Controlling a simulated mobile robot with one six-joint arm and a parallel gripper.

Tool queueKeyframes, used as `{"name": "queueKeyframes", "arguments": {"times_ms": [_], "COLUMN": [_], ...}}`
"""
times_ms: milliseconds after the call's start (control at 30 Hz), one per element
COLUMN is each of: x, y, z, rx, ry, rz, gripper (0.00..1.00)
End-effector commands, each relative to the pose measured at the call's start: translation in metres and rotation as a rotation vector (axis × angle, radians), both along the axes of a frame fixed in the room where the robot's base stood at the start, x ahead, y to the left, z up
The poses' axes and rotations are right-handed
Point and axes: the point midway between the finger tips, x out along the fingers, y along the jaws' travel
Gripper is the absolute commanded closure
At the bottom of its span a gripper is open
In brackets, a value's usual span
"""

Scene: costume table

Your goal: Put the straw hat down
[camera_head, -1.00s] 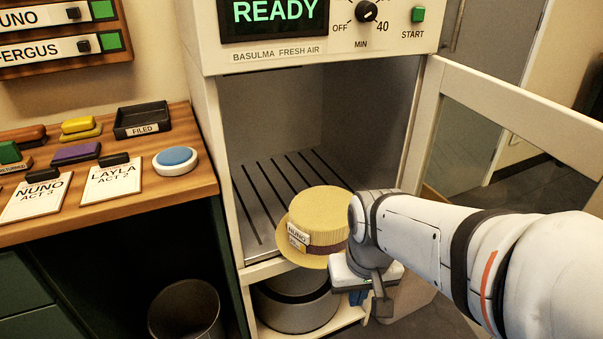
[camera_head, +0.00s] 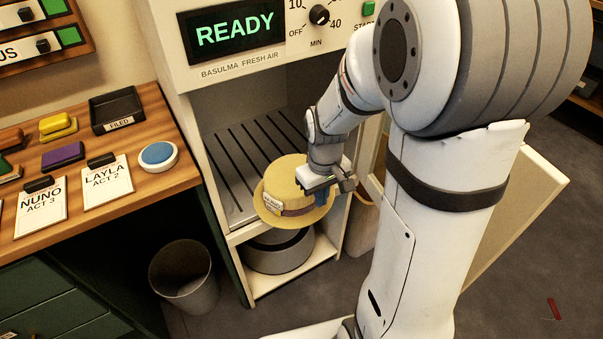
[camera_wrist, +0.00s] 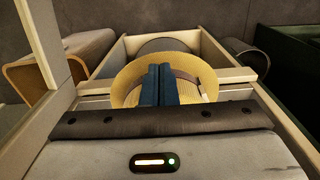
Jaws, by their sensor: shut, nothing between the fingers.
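The straw hat (camera_head: 284,177), pale yellow with a dark band and a white name tag, is at the front edge of the cabinet's slatted shelf (camera_head: 240,165). Its brim overlaps the front edge in the picture; I cannot tell how much of it rests on the shelf. My gripper (camera_head: 322,196) is at the hat's right front side, its blue fingers close to the brim. In the wrist view the fingers (camera_wrist: 158,72) are shut together in front of the hat (camera_wrist: 129,82) and hide its middle. Whether they touch it is unclear.
The cabinet (camera_head: 222,45) shows READY and its door (camera_head: 515,215) stands open at right, partly behind my arm. A round grey drum (camera_head: 278,253) sits on the lower shelf. A bin (camera_head: 185,280) stands left. The wooden counter (camera_head: 150,110) holds cards, stamps and a FILED tray (camera_head: 117,108).

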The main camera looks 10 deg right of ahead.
Motion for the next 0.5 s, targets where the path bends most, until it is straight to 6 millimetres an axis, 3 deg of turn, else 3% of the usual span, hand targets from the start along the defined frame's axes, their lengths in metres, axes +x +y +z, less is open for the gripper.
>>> {"name": "queueKeyframes", "arguments": {"times_ms": [167,500], "x": [0.004,0.003], "y": [0.0,0.0], "z": [-0.009,-0.078], "rx": [0.0,0.0], "ry": [0.007,0.009], "rz": [0.016,0.016], "gripper": [1.0,1.0]}}
